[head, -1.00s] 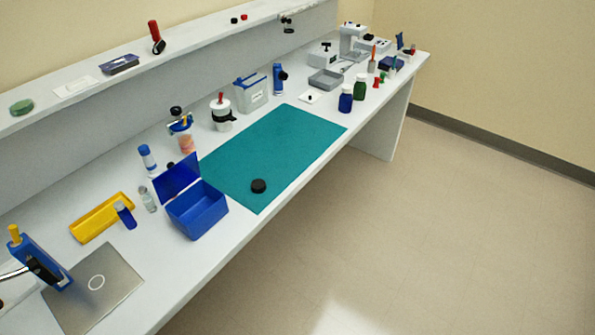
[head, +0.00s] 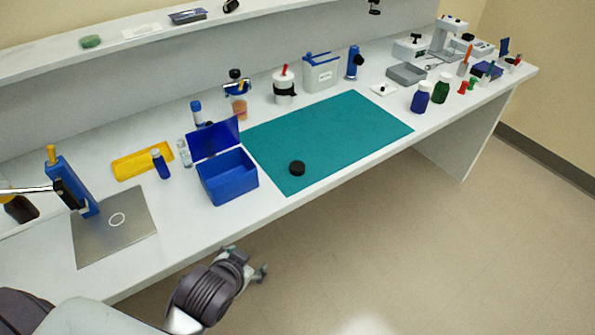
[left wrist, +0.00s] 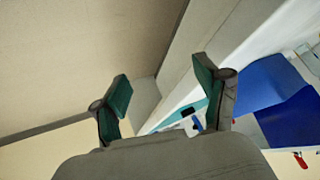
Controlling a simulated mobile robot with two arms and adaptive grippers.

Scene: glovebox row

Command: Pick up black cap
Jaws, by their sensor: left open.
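The black cap (head: 297,168) is a short, dark round disc lying on the teal mat (head: 350,125), near its front left corner, in the head view. My left gripper (head: 262,272) is in front of the bench edge, below and to the left of the cap and apart from it. In the left wrist view my left gripper (left wrist: 163,82) has its two green-padded fingers spread with nothing between them. A small dark spot shows beyond the fingers there; I cannot tell if it is the cap. My right gripper is not in view.
An open blue box (head: 228,180) stands just left of the mat, its lid raised. A white jar (head: 284,88), a blue bottle (head: 420,98) and a green bottle (head: 441,90) stand around the mat. The mat around the cap is clear.

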